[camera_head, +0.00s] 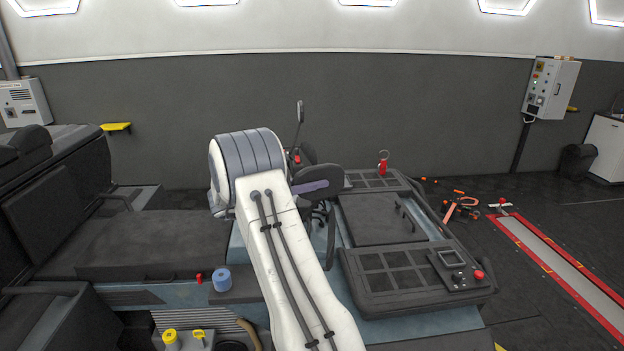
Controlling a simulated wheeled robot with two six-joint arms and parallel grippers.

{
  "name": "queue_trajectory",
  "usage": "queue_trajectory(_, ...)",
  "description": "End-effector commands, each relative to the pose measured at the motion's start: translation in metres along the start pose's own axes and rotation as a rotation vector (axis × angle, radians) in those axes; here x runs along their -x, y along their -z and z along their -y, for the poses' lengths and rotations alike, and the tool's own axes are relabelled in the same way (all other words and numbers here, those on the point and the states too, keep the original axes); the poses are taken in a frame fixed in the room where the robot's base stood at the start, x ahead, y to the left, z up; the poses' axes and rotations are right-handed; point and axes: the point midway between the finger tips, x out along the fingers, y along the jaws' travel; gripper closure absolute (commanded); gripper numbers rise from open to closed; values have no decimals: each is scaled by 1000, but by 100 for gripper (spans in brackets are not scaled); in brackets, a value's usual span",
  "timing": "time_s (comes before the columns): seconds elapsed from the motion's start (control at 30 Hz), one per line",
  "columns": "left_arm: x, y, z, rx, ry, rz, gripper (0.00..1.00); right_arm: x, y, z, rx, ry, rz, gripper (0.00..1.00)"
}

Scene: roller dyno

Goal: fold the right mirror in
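The near mirror (319,178), which I take to be the right one, has a dark rounded housing with a dull purple-grey strip across it. It stands on a thin dark stalk just right of my white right arm. My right arm (285,260) reaches up from the bottom middle to a large white and grey-banded joint (247,163). My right gripper's fingers are not clearly visible. They seem hidden behind the arm, so I cannot tell whether they touch the mirror. A second mirror (300,111) stands farther back, seen nearly edge-on. My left gripper is out of view.
The vehicle has dark seats (60,195) at the left and grilled panels (385,277) at the right. A control box (455,270) with a red button sits on the near panel. Tools (460,208) lie on the right floor.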

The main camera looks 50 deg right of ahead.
Motion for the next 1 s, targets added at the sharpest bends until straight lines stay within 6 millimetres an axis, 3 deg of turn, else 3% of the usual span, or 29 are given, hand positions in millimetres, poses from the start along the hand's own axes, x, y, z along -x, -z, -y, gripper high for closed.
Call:
queue_trajectory(0.03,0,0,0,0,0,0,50,-1,0,-1,2,-4,-2,56)
queue_trajectory(0.07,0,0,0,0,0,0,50,-1,0,-1,2,-4,-2,45)
queue_trajectory(0.47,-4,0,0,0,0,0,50,7,-2,1,-1,4,-1,45)
queue_trajectory(0.8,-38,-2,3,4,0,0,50,69,-4,1,-3,5,0,45)
queue_trajectory(1.0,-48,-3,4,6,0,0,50,98,-2,1,-1,2,-1,45)
